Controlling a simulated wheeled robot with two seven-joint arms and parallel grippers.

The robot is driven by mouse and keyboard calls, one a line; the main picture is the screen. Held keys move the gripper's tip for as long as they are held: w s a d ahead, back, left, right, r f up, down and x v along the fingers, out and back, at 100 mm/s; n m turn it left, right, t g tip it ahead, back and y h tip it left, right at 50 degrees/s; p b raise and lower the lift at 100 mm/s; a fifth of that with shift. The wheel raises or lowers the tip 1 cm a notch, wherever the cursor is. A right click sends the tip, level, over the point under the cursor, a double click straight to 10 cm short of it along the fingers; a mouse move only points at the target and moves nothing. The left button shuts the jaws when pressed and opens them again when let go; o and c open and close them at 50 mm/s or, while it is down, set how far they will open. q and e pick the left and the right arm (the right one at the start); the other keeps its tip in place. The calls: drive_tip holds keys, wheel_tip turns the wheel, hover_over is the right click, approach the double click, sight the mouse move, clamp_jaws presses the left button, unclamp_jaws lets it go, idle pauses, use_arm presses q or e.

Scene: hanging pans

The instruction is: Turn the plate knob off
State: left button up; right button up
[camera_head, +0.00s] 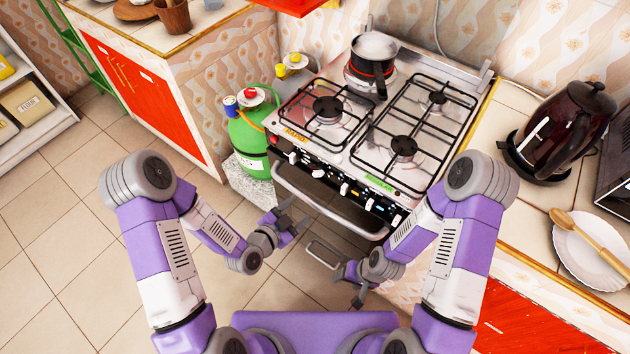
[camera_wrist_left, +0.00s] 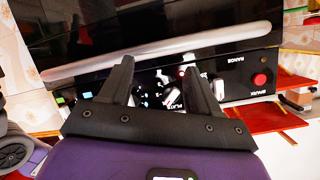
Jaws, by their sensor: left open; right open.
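The stove (camera_head: 330,140) has a black front panel with a row of pale knobs (camera_head: 343,188). My right gripper (camera_head: 346,288) is open and empty, lower and further right, away from the knobs.
A long oven handle (camera_head: 320,205) runs below the panel. A pot (camera_head: 374,55) stands on the back of the stove. A green gas cylinder (camera_head: 248,135) stands left of it. A dark kettle (camera_head: 570,120) and a white plate (camera_head: 580,250) are on the right counter.

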sight(317, 176)
use_arm(q)
drive_tip(key=w+d+r+m+t, duration=0.1)
drive_tip(key=w+r, duration=0.1)
drive_tip(key=w+d+r+m+t+h+b, duration=0.1)
drive_tip(key=w+d+r+m, duration=0.1)
drive_tip(key=w, duration=0.1)
drive_tip(key=w+d+r+m+t+h, duration=0.1)
drive_tip(key=w+d+r, duration=0.1)
drive_tip(key=shift+w+d+r+b, duration=0.15)
drive_tip(key=shift+w+d+b, duration=0.05)
drive_tip(key=shift+b, duration=0.2)
drive_tip(key=c, duration=1)
